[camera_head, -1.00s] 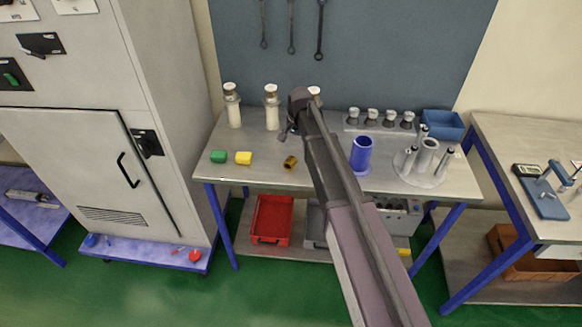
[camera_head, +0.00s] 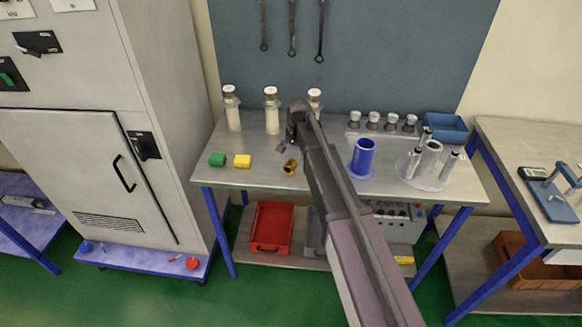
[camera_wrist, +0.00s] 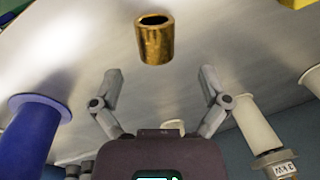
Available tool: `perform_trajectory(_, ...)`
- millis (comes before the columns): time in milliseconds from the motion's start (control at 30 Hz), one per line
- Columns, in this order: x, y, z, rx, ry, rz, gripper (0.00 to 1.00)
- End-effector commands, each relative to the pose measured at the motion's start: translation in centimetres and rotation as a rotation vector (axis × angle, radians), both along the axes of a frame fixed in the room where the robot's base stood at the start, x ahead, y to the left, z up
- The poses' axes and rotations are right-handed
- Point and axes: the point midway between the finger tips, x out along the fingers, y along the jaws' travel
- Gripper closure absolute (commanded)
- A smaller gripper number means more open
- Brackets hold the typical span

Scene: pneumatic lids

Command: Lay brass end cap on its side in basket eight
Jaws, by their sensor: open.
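The brass end cap (camera_head: 290,167) is a short gold-brown hollow cylinder on the workbench, near its front edge. My gripper (camera_wrist: 160,75) is open and empty. In the head view my gripper (camera_head: 291,148) is just behind and above the cap, partly hidden by my arm. No basket shows a readable number eight.
A red bin (camera_head: 270,228) is on the lower shelf, a blue bin (camera_head: 446,127) on the bench's back right.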

Motion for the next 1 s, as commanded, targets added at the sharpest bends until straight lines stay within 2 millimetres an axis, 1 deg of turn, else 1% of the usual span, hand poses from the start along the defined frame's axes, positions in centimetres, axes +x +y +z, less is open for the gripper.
perform_trajectory(267,-0.1,0.0,-1.0,0.000,0.000,0.000,0.05)
perform_trajectory(600,-0.3,0.0,-3.6,0.000,0.000,0.000,0.05)
perform_trajectory(800,-0.1,0.2,-4.9,0.000,0.000,-0.001,0.05)
perform_trajectory(1000,-0.1,0.3,-5.3,0.000,0.000,-0.001,0.05)
